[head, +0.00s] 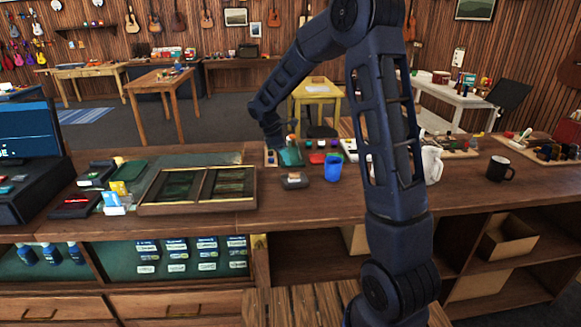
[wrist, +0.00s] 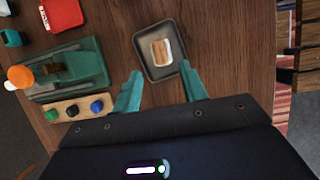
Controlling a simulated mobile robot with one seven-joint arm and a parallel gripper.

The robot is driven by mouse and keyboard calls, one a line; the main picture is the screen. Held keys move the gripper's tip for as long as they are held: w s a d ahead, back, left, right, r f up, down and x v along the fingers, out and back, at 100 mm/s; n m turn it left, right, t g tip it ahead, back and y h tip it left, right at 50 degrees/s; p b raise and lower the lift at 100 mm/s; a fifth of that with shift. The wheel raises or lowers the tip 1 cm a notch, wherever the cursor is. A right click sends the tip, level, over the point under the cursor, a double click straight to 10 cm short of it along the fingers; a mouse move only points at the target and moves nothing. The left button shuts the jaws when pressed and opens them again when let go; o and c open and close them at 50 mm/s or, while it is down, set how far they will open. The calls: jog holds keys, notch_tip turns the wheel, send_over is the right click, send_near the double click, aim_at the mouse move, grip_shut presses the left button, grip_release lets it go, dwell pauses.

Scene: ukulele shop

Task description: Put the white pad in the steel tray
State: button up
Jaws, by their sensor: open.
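In the wrist view a small grey steel tray (wrist: 158,75) lies on the wooden counter. A small block, white at its ends with a tan band (wrist: 161,52), lies inside it; it looks like the white pad. My gripper (wrist: 160,70) is open, its two teal fingers apart and nothing between them. The fingertips are over the tray's near side, apart from the pad as far as I can tell. In the head view the tray (head: 295,181) sits near the counter's front edge, and my fingers are hard to make out there.
In the wrist view a teal device (wrist: 88,66) with an orange cap and a wooden stand (wrist: 66,112) with coloured knobs are left of the fingers. A red item (wrist: 62,13) lies beyond. In the head view a blue cup (head: 333,169) stands right of the tray, a framed case (head: 150,197) left.

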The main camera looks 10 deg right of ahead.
jog(key=shift+v, duration=1.45)
jog(key=s+d+r+m+t+y, duration=0.1)
jog(key=s+d+r+m+y, duration=0.1)
jog(key=s+d+r+m, duration=0.8)
jog(key=s+d+r+m+t+y, duration=0.1)
jog(key=s+d+m, duration=0.3)
jog(key=s, duration=0.7)
jog(key=s+d+m+t+y, duration=0.1)
jog(key=s+d+m, duration=0.3)
jog(key=s, duration=0.7)
jog(key=d+t, duration=0.1)
jog(key=d, duration=0.1)
jog(key=shift+d+r+t, duration=0.3)
jog(key=shift+r, duration=0.1)
